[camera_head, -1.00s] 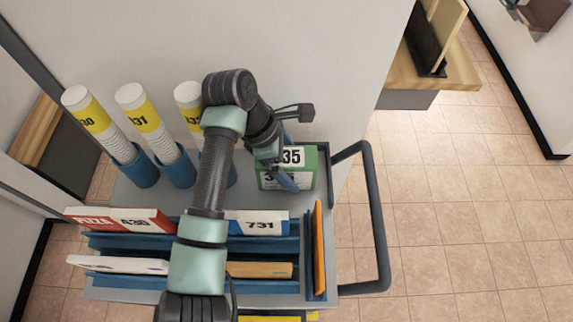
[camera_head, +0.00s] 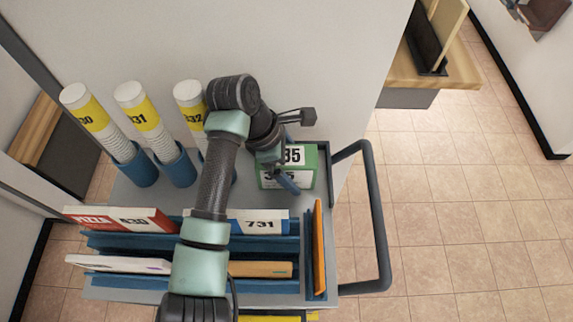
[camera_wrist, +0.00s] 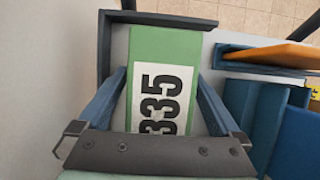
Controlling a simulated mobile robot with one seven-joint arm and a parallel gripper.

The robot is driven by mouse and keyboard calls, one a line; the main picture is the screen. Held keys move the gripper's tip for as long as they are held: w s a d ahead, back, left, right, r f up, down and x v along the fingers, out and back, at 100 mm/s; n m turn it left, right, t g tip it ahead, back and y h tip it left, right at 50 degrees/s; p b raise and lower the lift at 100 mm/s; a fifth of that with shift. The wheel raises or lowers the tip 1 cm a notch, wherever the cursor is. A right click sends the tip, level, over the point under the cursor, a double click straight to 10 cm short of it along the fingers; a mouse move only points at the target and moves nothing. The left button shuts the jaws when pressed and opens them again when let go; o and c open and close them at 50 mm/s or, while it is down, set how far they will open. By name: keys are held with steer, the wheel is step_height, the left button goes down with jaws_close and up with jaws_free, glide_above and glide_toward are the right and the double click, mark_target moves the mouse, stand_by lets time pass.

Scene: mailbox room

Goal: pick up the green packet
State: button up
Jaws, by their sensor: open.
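The green packet (camera_head: 304,158) with a white label reading 335 stands in the right back corner of the grey cart top. In the wrist view the packet (camera_wrist: 165,42) lies between the two blue fingers of my gripper (camera_wrist: 160,77). The fingers are open, one along each side of the packet, with narrow gaps or light contact that I cannot tell apart. In the head view my gripper (camera_head: 285,165) is over the packet's left part and hides some of it.
Several white and yellow tubes (camera_head: 145,118) stand in blue holders to the left. Blue racks with flat boxes (camera_head: 258,222) and an orange envelope (camera_head: 319,248) are in front. The cart's handle (camera_head: 378,220) is at the right; a wall rises behind.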

jaws_close()
stand_by(0.4)
